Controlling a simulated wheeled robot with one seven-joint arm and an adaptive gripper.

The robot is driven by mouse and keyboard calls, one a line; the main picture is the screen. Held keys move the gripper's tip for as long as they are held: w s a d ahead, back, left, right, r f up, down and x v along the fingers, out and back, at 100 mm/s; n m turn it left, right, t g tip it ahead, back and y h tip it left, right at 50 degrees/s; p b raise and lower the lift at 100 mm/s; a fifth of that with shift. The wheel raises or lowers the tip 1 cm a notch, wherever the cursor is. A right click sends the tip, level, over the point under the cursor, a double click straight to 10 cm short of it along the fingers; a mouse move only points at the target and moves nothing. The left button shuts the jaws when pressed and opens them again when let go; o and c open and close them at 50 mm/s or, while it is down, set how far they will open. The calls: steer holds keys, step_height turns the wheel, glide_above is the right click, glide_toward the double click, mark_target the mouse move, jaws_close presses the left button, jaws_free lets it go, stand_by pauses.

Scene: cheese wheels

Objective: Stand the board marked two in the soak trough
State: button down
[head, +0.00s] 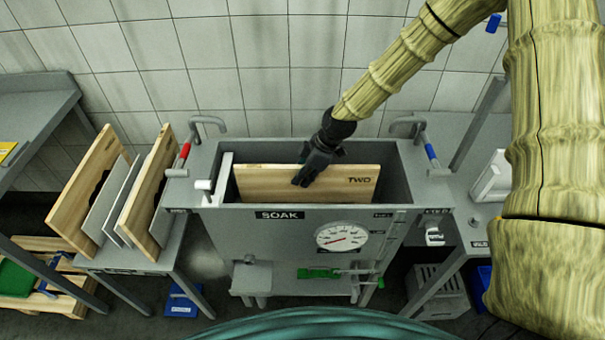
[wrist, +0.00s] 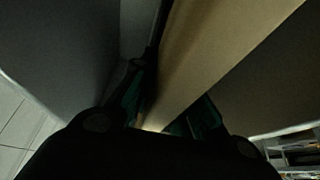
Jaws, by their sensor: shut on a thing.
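The board marked TWO (head: 270,184) is a pale wooden slab. In the head view it stands upright on its long edge inside the grey soak trough (head: 230,222), its upper part showing above the front wall. Its lower edge is hidden. My gripper (head: 306,172) is shut on the board's top edge near its middle. In the wrist view the board (wrist: 210,50) runs between the fingers of my gripper (wrist: 165,120). I cannot tell whether the board touches the trough floor.
A white upright piece (head: 224,180) stands at the trough's left end. Several boards (head: 92,180) lean in a rack on the left. A round dial (head: 342,237) and a green-handled valve (head: 320,273) are on the trough's front. A tiled wall is behind.

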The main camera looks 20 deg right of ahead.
steer(key=shift+f+b, duration=1.75)
steer(key=shift+f, duration=1.6)
steer(key=c, duration=1.3)
jaws_free()
steer(key=shift+f, duration=0.1)
glide_toward(303, 190)
steer(key=shift+w+d+r, duration=0.3)
steer(key=shift+w+d, duration=0.05)
steer(key=shift+d, duration=0.1)
